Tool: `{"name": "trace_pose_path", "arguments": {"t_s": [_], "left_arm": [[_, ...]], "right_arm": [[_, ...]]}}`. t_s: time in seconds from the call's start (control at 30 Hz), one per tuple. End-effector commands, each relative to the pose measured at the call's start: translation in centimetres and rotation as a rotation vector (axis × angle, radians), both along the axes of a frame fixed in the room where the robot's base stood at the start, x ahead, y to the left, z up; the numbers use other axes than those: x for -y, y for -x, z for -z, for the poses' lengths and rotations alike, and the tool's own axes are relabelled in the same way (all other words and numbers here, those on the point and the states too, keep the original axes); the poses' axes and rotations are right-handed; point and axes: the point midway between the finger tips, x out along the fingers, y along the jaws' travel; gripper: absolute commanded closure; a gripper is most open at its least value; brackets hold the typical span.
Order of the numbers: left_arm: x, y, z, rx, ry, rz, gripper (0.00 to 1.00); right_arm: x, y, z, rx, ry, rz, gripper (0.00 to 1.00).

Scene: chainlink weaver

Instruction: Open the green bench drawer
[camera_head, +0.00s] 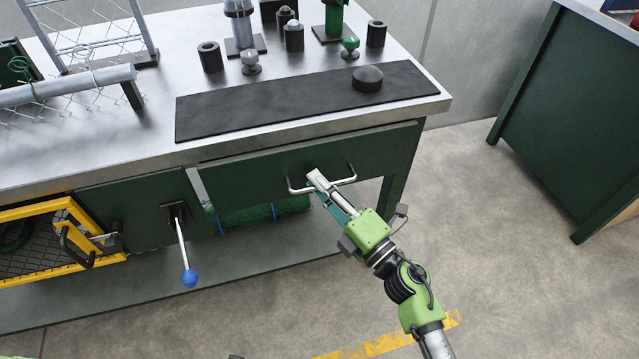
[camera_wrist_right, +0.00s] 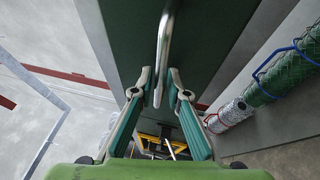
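The green drawer (camera_head: 255,173) is at the right of the bench front, under the metal top, and looks closed. Its silver bar handle (camera_head: 343,181) runs across the middle of its front. My right gripper (camera_head: 318,180) is at the handle. In the right wrist view, the handle (camera_wrist_right: 163,45) passes between the two fingertips of my right gripper (camera_wrist_right: 160,85). A small gap seems to show on each side of the bar, so the fingers look open around it. My left gripper is not in view.
A lever with a blue knob (camera_head: 189,278) sticks out left of the drawer. A black mat (camera_head: 235,112) with a dark puck (camera_head: 367,78) lies on the bench. The floor in front is clear. Another green cabinet (camera_head: 565,120) stands right.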

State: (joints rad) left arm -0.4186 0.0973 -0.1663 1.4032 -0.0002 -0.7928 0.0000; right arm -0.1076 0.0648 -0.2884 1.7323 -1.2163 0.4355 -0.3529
Motion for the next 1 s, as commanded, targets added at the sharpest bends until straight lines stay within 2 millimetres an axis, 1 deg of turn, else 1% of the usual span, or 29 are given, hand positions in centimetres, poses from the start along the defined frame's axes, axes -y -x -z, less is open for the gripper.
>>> {"name": "trace_pose_path", "arguments": {"t_s": [0.2, 0.27, 0.47, 0.6, 0.67, 0.77, 0.9, 1.0], "left_arm": [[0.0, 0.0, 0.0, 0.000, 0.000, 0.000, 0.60], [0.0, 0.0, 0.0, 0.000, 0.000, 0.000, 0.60], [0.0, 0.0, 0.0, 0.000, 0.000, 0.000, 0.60], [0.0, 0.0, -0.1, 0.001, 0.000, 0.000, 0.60], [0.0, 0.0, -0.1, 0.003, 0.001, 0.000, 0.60], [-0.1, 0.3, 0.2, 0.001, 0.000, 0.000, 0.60], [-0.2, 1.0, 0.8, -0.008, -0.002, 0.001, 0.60], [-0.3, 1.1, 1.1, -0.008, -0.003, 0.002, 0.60]], "right_arm": [[0.0, 0.0, 0.0, 0.000, 0.000, 0.000, 0.85], [0.0, 0.0, 0.0, 0.001, -0.001, 0.000, 1.00], [0.0, 0.0, 0.0, 0.000, 0.000, 0.000, 1.00], [0.2, 0.5, 0.0, -0.001, -0.001, 0.000, 1.00], [0.3, 1.1, 0.0, -0.002, -0.001, -0.001, 1.00], [0.8, 2.5, 0.1, -0.004, 0.001, -0.001, 1.00], [1.6, 5.2, 0.1, -0.006, 0.000, -0.002, 1.00], [2.3, 7.3, 0.2, -0.005, 0.000, -0.003, 1.00]]}}
